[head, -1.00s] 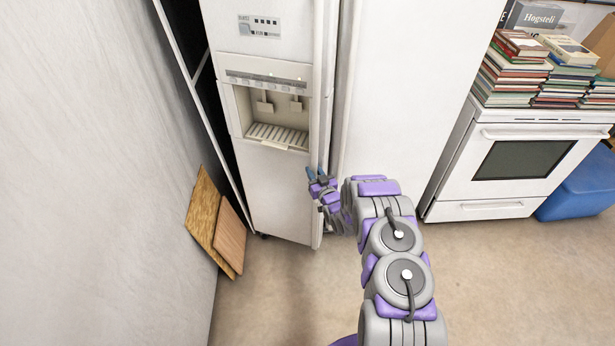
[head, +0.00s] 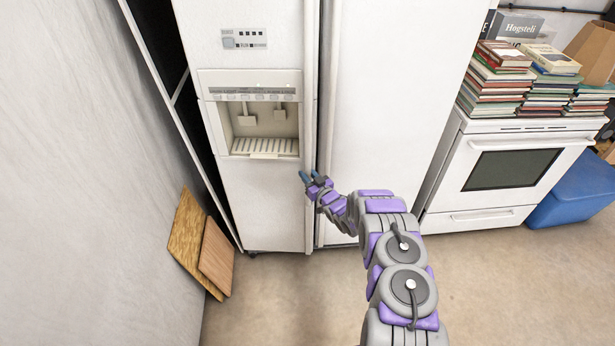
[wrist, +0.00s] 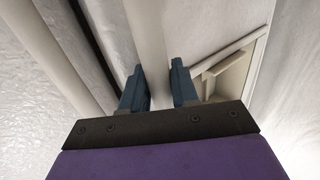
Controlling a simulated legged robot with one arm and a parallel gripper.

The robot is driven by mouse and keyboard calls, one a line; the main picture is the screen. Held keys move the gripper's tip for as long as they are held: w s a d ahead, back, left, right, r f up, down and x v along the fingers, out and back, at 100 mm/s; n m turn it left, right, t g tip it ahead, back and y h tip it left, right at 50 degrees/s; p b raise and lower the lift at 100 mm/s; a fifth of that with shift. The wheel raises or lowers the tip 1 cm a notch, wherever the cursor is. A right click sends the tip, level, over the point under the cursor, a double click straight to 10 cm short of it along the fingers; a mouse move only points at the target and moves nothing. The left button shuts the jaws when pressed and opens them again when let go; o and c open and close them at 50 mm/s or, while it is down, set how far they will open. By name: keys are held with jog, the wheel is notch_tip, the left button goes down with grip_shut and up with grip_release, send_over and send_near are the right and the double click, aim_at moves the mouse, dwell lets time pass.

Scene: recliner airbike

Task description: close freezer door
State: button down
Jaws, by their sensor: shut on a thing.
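The freezer door (head: 262,200) is the tall white left door of the fridge, with an ice and water dispenser (head: 262,125). It stands nearly in line with the right fridge door (head: 390,100); I cannot tell whether it is fully closed. A narrow gap shows between the two doors. My gripper (head: 310,177) is at the door's right edge, low on its long vertical handle (head: 311,90). In the wrist view, the blue fingers of my gripper (wrist: 158,88) are shut around the white handle bar (wrist: 149,45). The dispenser recess also shows there (wrist: 230,75).
A white stove (head: 500,175) loaded with stacked books (head: 500,80) stands at the right, beside a blue bin (head: 575,190). Wooden boards (head: 200,245) lean on the left wall (head: 80,180). The floor (head: 285,305) before the fridge is clear.

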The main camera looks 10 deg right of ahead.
jog(key=c, duration=1.2)
grip_release()
jog(key=shift+d, duration=0.1)
jog(key=p+v, duration=0.3)
jog(key=v, duration=1.4)
jog(key=shift+s, duration=0.15)
jog(key=shift+d, duration=0.1)
